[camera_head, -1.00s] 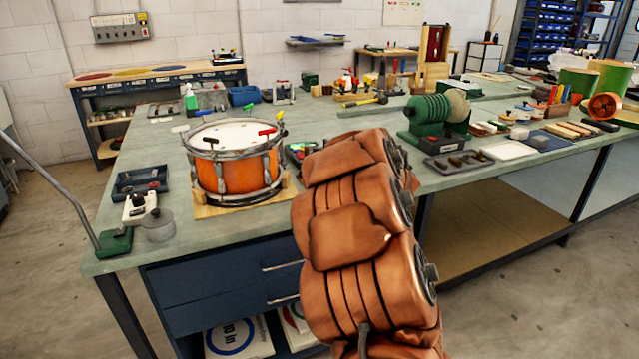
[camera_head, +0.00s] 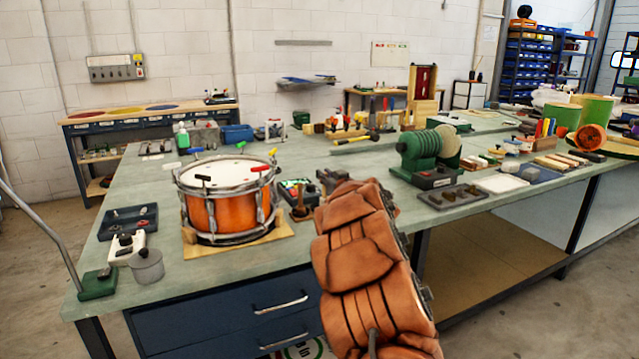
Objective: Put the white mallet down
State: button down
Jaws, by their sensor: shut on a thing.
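I cannot pick out the white mallet for certain in this view. The orange drum (camera_head: 228,211) stands on a wooden board (camera_head: 240,243) at the left part of the bench, its pale head up. Several small coloured T-shaped pieces sit around its rim, among them a red one (camera_head: 260,168) and a black one (camera_head: 203,177). A small white piece (camera_head: 172,165) shows at the rim's left edge. My copper-coloured arm reaches up from the bottom, right of the drum, and hides the bench behind it. My gripper cannot be made out beyond the arm.
A dark tray (camera_head: 130,222) and a white device (camera_head: 126,246) lie left of the drum. A green machine (camera_head: 428,152) stands right of my arm, behind a dark tray (camera_head: 456,195).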

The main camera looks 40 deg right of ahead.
jog(key=w+d+f, duration=0.2)
jog(key=w+f, duration=0.2)
jog(key=shift+w, duration=0.35)
dwell(0.3)
jog(key=shift+f, duration=0.1)
jog(key=c, duration=1.1)
grip_release()
